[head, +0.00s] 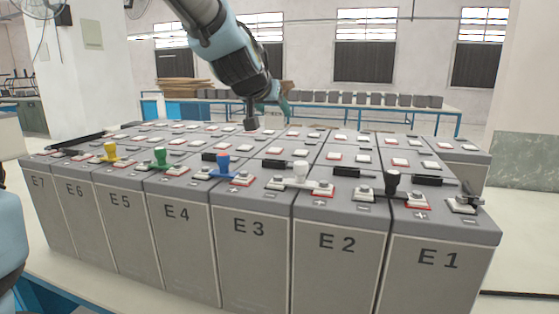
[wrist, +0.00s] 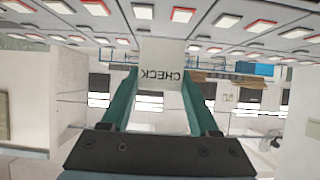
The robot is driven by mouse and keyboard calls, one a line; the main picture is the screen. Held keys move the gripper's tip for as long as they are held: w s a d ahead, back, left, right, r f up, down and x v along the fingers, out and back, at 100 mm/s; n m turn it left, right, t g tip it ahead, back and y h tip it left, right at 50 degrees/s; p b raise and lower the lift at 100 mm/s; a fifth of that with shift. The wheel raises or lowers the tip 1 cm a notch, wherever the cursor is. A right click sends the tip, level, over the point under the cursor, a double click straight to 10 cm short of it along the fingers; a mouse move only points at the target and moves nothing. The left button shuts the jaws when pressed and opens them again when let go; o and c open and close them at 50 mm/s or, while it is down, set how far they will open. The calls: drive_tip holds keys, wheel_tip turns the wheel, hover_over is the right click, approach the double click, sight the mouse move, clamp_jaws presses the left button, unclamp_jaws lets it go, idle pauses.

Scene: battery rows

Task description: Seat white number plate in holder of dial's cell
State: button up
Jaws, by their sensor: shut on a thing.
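My gripper (wrist: 160,85) shows in the wrist view with its two green fingers shut on a pale plate (wrist: 162,58). The plate bears the word CHECK, upside down in this view; no number shows on it. In the head view my gripper (head: 266,112) hangs over the far part of the battery rows, and the plate cannot be made out there. The front cells are marked E1 (head: 438,259) to E7, E1 at the right. I cannot pick out a dial. Dark bars (head: 346,172) lie on the tops of several cells; whether these are holders I cannot tell.
A metal clamp (head: 465,201) sits on E1's right end. A blue-legged bench (head: 420,109) with dark boxes stands behind.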

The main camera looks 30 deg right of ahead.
wheel_tip(320, 180, down, 6)
drive_tip(key=b, duration=0.4)
drive_tip(key=shift+w+r, duration=0.1)
drive_tip(key=shift+r, duration=0.1)
drive_tip(key=shift+f+b, duration=0.35)
drive_tip(key=shift+f, duration=1.75)
drive_tip(key=o, duration=1.3)
drive_tip(key=shift+f, duration=0.1)
drive_tip(key=shift+r, duration=0.25)
drive_tip(key=shift+s+a, duration=0.2)
drive_tip(key=shift+s, duration=0.05)
drive_tip(key=v, duration=1.1)
drive_tip(key=shift+s+a+r+b, duration=0.1)
drive_tip(key=shift+r+b, duration=0.05)
drive_tip(key=shift+b, duration=0.25)
